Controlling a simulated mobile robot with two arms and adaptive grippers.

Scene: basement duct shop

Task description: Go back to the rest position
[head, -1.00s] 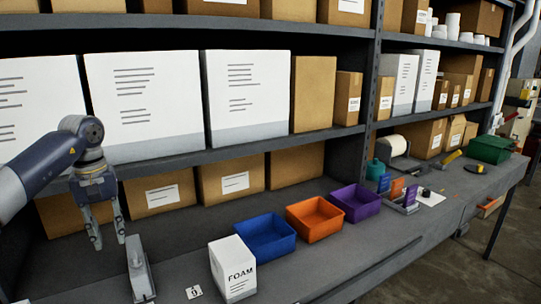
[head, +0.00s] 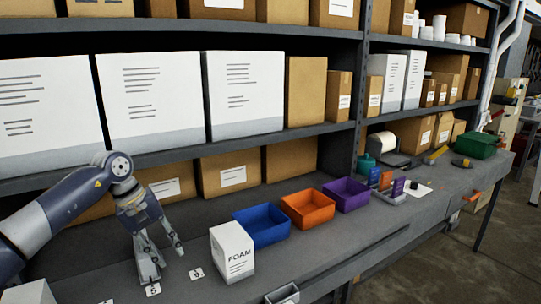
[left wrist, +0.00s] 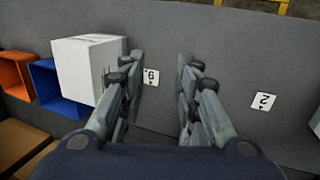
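My left gripper (head: 167,254) hangs over the left part of the grey workbench (head: 335,240) in the head view, left of the white FOAM box (head: 233,251). It is open; its fingers stand apart in the left wrist view (left wrist: 158,95), with only bare bench and a number card (left wrist: 151,77) seen between them. The FOAM box (left wrist: 88,66) is close beside one finger there and is not held. My right gripper is out of view.
Blue (head: 262,227), orange (head: 308,209) and purple (head: 346,195) bins stand in a row right of the FOAM box. Shelves with cartons (head: 232,176) rise behind the bench. A green box (head: 477,146) is at the far right. The bench front is mostly clear.

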